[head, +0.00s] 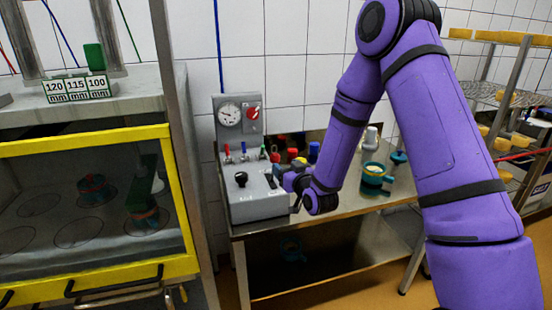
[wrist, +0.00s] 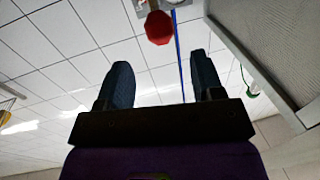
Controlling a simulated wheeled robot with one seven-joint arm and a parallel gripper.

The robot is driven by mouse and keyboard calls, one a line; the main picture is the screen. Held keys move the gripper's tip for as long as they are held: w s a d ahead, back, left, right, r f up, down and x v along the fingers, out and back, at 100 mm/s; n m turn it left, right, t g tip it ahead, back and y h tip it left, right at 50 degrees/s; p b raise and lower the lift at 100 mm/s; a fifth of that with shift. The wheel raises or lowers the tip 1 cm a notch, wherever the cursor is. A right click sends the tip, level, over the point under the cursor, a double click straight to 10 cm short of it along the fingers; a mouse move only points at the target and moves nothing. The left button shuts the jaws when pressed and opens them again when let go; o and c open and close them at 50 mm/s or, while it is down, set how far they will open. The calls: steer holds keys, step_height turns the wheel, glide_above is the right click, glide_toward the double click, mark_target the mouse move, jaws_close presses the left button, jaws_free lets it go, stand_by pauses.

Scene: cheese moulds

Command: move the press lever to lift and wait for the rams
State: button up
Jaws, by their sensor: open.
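The grey control box (head: 258,204) stands on the steel bench. A black ball-knobbed lever (head: 241,179) sticks up from its top; a dark slot-like part lies right of it. Small levers with red, blue and green tips stand behind; I cannot tell which one is the press lever. My gripper (head: 284,179) is at the box's right edge, right of the black knob, its fingers hard to make out there. In the wrist view my gripper (wrist: 164,78) is open with nothing between its fingers. A red knob (wrist: 159,27) shows beyond them.
The press cabinet with a yellow-framed guard (head: 90,144) stands at left, moulds inside. A gauge panel (head: 238,117) with a red knob rises behind the box. A teal container (head: 374,178) and other items stand on the bench (head: 340,207). Racks are at right.

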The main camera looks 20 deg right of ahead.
mark_target(277, 159)
steer(key=w, duration=0.2)
steer(key=w+a, duration=0.1)
steer(key=w, duration=0.5)
steer(key=shift+a, duration=0.2)
steer(key=shift+c, duration=0.4)
jaws_close()
